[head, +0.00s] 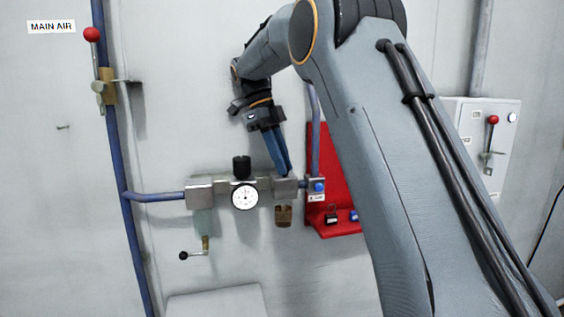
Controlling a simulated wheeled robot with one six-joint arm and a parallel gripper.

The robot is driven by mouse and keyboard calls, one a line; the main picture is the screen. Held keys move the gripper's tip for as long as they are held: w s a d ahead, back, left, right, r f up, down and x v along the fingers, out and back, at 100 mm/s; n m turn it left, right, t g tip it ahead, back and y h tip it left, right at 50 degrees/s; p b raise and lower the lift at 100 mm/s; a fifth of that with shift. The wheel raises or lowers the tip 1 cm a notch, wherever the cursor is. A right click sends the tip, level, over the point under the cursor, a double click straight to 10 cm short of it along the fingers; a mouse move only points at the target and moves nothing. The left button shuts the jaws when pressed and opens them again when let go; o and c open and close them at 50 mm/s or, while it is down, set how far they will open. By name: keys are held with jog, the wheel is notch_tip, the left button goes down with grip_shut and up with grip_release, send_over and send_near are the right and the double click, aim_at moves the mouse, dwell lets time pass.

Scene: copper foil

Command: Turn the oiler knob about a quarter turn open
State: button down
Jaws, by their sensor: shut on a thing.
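The oiler (285,188) is the grey block with a small amber bowl (284,215) under it, at the right part of the air line in the head view. My gripper (283,172) reaches down from above, its blue-grey fingers close together with their tips at the top of the oiler block. The fingers are shut on the knob there. The knob itself is hidden behind the fingers, so its turn angle cannot be read.
Left of the oiler are a black regulator knob (241,167) and a round gauge (245,196). A blue button (319,187) sits close right, before a red board (340,160) with padlocks. A red-ball lever (92,35) is at upper left, a black-ball lever (185,256) below.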

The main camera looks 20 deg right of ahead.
jog(key=c, duration=1.7)
grip_release()
jog(key=shift+o, duration=0.2)
jog(key=shift+r, duration=0.1)
notch_tip(320, 180, up, 10)
jog(key=b, duration=0.1)
